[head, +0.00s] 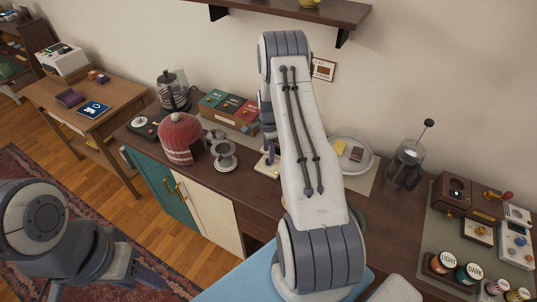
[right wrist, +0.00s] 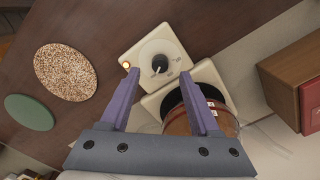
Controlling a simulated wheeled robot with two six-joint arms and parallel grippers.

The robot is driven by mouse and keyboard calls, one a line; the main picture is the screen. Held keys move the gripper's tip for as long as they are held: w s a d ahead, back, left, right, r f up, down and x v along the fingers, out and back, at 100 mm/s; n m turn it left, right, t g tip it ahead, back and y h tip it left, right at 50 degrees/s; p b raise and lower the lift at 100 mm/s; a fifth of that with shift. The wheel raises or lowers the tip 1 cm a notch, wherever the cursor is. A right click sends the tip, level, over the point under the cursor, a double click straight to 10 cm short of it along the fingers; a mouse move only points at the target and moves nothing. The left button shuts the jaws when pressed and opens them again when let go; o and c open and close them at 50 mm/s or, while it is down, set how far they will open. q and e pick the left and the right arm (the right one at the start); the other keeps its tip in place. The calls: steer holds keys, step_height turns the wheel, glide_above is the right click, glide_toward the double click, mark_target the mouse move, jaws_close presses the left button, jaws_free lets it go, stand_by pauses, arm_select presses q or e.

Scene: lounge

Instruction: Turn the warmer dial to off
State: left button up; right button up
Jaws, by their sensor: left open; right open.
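The warmer (right wrist: 152,45) is a cream unit with a black round dial (right wrist: 160,64) on a pale disc and a lit amber lamp (right wrist: 126,65) at its corner. A brown pot (right wrist: 212,110) with a dark top sits on its other part, partly behind a finger. My right gripper (right wrist: 157,82) is open; its two purple fingers are apart, one on each side of the dial in the picture, and I cannot tell whether they touch anything. In the head view my right arm hides most of the warmer. My left gripper (head: 103,284) is open and empty at the lower left, away from the counter.
A speckled round mat (right wrist: 66,72) and a green disc (right wrist: 29,112) lie left of the warmer in the right wrist view; a red box (right wrist: 310,100) stands at right.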

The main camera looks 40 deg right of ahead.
steer(key=shift+f+p, duration=0.45)
steer(key=shift+f, duration=1.4)
jaws_close()
